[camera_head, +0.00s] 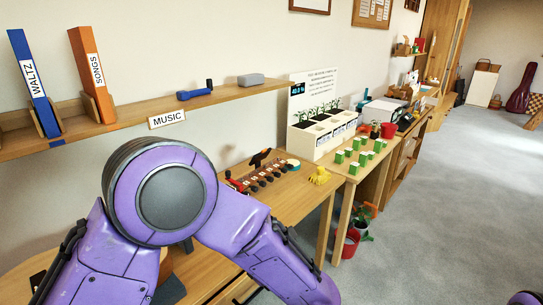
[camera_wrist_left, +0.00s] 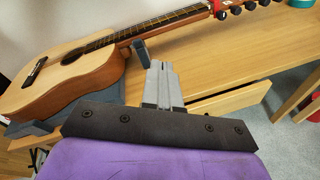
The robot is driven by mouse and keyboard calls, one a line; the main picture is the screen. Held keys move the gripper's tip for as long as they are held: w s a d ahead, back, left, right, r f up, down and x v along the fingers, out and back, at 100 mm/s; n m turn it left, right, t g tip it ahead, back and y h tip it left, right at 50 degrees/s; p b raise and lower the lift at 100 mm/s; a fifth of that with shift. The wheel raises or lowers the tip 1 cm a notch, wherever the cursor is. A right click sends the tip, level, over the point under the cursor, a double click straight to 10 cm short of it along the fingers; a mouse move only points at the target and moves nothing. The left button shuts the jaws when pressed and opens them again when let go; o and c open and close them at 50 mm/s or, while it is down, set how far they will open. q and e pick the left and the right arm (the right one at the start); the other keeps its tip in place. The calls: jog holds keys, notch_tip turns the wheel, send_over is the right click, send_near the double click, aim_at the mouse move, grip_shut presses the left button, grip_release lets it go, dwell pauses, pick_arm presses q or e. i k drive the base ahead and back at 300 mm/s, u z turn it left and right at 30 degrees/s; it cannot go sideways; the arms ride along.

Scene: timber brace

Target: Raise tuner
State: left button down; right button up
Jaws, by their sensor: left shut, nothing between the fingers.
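A small dark upright piece (camera_head: 260,157), which looks like the tuner, stands at the guitar's headstock (camera_head: 268,175) in the head view; its details are too small to tell. The acoustic guitar (camera_wrist_left: 75,68) lies along the bench in the left wrist view, with its neck running up right to the tuning pegs. My left gripper (camera_wrist_left: 160,68) is shut and empty, beside the guitar's body and apart from the headstock. In the head view my left arm hides most of the guitar. My right gripper is not in view.
The wooden bench (camera_wrist_left: 225,55) is bare in front of the neck, with a partly open drawer (camera_wrist_left: 230,101). A yellow object (camera_head: 319,176) sits right of the headstock. Above is a shelf (camera_head: 215,98) with blue and orange binders. A planter (camera_head: 322,135) stands farther right.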

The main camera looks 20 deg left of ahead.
aim_at(264, 154)
jog(key=i, duration=1.4)
jog(key=u, duration=0.15)
